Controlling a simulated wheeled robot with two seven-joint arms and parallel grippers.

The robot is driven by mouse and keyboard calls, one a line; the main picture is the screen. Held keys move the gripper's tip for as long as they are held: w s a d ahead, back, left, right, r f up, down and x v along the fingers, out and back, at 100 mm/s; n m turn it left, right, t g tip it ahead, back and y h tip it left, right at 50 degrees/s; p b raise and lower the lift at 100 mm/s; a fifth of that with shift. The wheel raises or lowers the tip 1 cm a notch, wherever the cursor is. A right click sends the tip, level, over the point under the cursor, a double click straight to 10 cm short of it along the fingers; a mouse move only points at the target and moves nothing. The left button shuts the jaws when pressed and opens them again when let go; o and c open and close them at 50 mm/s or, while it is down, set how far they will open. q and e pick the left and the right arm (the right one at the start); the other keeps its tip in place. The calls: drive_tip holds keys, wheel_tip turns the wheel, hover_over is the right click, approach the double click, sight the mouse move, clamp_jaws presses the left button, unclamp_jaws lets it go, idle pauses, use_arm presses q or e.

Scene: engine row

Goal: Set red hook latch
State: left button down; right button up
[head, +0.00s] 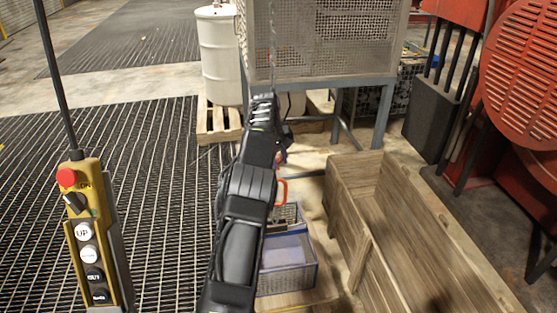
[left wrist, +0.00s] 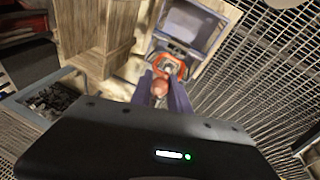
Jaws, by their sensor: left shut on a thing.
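A red-orange hook (left wrist: 168,64) shows in the left wrist view, between and just beyond the two fingers of my left gripper (left wrist: 160,92). The fingers are shut on a rounded reddish part of the hook (left wrist: 160,87); whether this is its latch I cannot tell. In the head view my left arm covers most of the hook, and only an orange curve (head: 283,190) shows at the arm's right side. A chain (head: 272,45) hangs down from above in line with the arm. My right gripper is in neither view.
A blue-rimmed crate (head: 312,262) with grey contents stands below the hook. A long wooden box (head: 350,225) is to its right. A yellow control pendant (head: 87,190) hangs at the left. A mesh cage (head: 340,30) and white drum (head: 218,50) stand behind.

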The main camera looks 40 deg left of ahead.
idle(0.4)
use_arm(q)
drive_tip(key=c, duration=1.2)
unclamp_jaws()
drive_tip(key=shift+c, duration=0.2)
drive_tip(key=shift+s+r+b, duration=0.15)
drive_tip(key=shift+r+b, duration=0.15)
drive_tip(key=shift+r, duration=0.3)
drive_tip(key=b+v, duration=0.1)
drive_tip(key=v, duration=0.5)
drive_tip(key=shift+r, duration=0.25)
